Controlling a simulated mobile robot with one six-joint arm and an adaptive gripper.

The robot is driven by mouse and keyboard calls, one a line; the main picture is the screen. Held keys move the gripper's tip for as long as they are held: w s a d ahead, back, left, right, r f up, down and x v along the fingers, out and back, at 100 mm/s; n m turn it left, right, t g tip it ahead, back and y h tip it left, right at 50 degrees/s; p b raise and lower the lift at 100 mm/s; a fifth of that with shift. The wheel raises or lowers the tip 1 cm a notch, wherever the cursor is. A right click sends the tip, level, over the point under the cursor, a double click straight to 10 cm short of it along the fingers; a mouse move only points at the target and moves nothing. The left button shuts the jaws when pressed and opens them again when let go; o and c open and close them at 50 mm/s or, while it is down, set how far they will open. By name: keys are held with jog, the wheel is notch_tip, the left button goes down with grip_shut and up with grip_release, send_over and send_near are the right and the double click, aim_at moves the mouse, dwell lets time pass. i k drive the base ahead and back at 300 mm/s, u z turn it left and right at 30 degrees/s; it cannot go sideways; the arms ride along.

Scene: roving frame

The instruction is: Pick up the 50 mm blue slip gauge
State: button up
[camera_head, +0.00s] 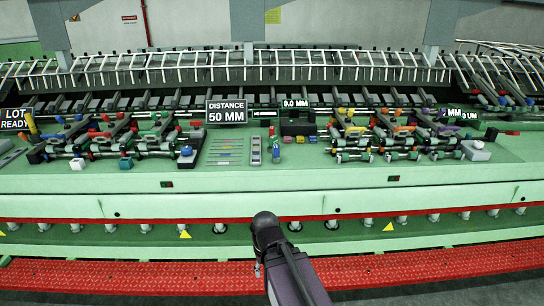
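A small blue upright piece (276,154) stands just right of the holder. I cannot tell which of these, if any, is the 50 mm blue slip gauge; they are too small to read. My arm rises from the bottom edge and its visible part stops at a dark joint, well short of the bed. My gripper does not show.
The long green machine (350,184) spans the view. Rows of dark mechanisms with coloured caps stand left and right of the panel. A "0.0 MM" readout (296,103) sits over a dark block. A red perforated step (120,273) runs along the front. The bed's front strip is mostly clear.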

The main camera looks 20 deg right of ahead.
aim_at(277, 151)
jog(key=i, duration=1)
